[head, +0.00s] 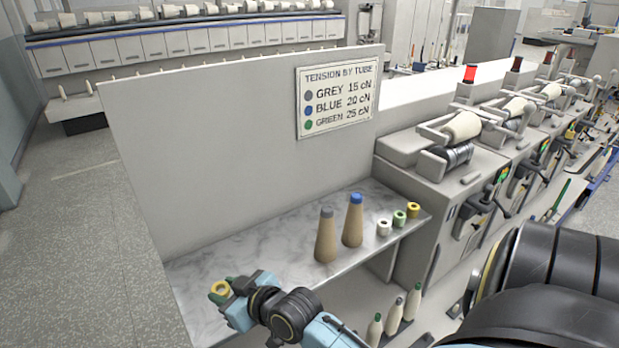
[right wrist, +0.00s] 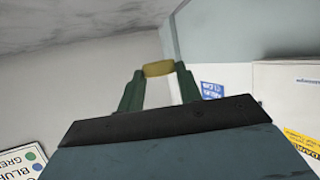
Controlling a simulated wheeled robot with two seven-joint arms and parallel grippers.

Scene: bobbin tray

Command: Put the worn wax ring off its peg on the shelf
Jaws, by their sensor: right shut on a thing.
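My right gripper (head: 229,289) is shut on a yellow wax ring (head: 220,288), which shows a pale inner face in the head view. In the right wrist view the yellow ring (right wrist: 158,69) sits between the two green fingertips. In the head view the gripper and ring are at the left front part of the marble shelf (head: 275,258); I cannot tell whether the ring touches the surface. Another yellow ring (head: 413,210), a green ring (head: 399,218) and a white ring (head: 383,229) stand at the shelf's right end. Their pegs are not clearly visible. My left gripper is not in view.
A grey-tipped cone (head: 326,236) and a blue-tipped cone (head: 353,221) stand mid-shelf. A panel with a tension sign (head: 338,95) rises behind. Cream bobbins (head: 393,317) stand below the front edge. A winding machine (head: 425,165) is at the right. The shelf's left part is clear.

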